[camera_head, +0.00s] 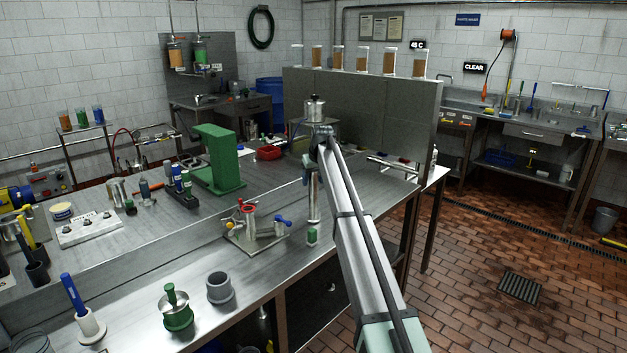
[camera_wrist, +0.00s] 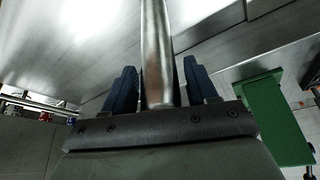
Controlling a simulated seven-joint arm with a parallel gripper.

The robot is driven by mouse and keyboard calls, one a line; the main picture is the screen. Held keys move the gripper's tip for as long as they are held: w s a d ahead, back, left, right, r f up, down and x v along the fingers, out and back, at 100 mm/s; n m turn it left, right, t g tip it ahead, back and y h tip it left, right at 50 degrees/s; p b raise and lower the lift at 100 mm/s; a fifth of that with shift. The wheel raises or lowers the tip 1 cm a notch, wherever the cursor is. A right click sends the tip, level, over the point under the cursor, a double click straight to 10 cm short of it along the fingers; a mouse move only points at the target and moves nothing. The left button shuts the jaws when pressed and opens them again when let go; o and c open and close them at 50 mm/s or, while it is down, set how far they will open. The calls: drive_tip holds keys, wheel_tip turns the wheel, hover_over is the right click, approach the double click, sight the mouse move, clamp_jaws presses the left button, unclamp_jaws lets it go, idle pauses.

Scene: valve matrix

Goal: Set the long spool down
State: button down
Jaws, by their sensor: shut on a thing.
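The long spool is a slim, shiny steel tube. In the wrist view the long spool (camera_wrist: 157,50) stands between the two dark blue fingers of my gripper (camera_wrist: 160,88), which is shut on it. The tube runs out past the fingers and leaves the top of that view. In the head view the long spool (camera_head: 314,202) hangs roughly upright below my gripper (camera_head: 312,168), over the steel bench (camera_head: 200,262). I cannot tell whether its lower end touches the bench. My arm covers part of the area to its right.
A small green-sided block (camera_head: 312,235) is close below the spool. A valve fixture (camera_head: 257,236) with red and blue handles stands to the left. A green press frame (camera_head: 218,160) is further left; it also shows in the wrist view (camera_wrist: 270,118). A grey panel (camera_head: 375,112) rises behind.

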drive_tip(key=shift+f, duration=0.25)
drive_tip(key=shift+c, duration=1.6)
unclamp_jaws()
drive_tip(key=v, duration=1.2)
drive_tip(key=shift+d+r, duration=0.1)
drive_tip(key=shift+r, duration=0.05)
